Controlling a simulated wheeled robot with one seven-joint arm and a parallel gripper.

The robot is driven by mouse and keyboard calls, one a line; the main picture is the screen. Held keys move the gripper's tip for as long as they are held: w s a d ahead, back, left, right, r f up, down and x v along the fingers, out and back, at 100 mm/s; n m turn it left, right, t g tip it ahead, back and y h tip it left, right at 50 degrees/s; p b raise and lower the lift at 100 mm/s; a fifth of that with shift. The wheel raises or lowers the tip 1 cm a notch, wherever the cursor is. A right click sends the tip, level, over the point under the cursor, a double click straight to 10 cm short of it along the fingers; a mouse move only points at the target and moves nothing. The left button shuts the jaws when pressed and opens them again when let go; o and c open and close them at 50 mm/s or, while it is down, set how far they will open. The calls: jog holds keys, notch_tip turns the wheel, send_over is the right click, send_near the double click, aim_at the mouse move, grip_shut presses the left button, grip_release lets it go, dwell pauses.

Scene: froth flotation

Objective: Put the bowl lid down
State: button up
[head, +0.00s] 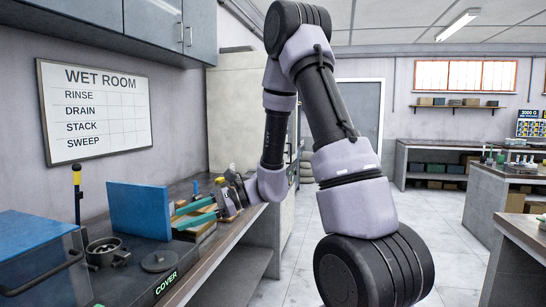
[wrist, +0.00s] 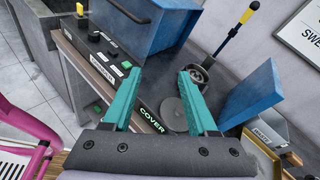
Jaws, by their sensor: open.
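The bowl lid (head: 159,261), a flat grey disc with a small knob, lies on the dark machine top beside the COVER label. It also shows in the wrist view (wrist: 172,114), partly hidden by my right finger. My gripper (head: 179,217) has teal fingers and is behind and to the right of the lid in the head view. In the wrist view the gripper (wrist: 157,70) is open with nothing between its fingers, and it is apart from the lid. The round metal bowl (head: 105,252) stands uncovered left of the lid; it also shows in the wrist view (wrist: 199,76).
A blue panel (head: 138,210) stands upright behind the lid. Boxes and bottles crowd the bench around my gripper. The floor (head: 310,225) to the right is clear.

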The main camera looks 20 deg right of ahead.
jog(key=s+d+r+n+t+h, duration=0.6)
jog(key=s+d+r+n+h, duration=0.5)
jog(key=s+d+r, duration=0.3)
jog(key=d+r+h, duration=0.1)
jog(key=d+r, duration=0.2)
jog(key=d, duration=0.1)
jog(key=shift+s+d+r+h, duration=0.2)
jog(key=shift+s+r+h, duration=0.1)
jog(key=shift+s+h, duration=0.1)
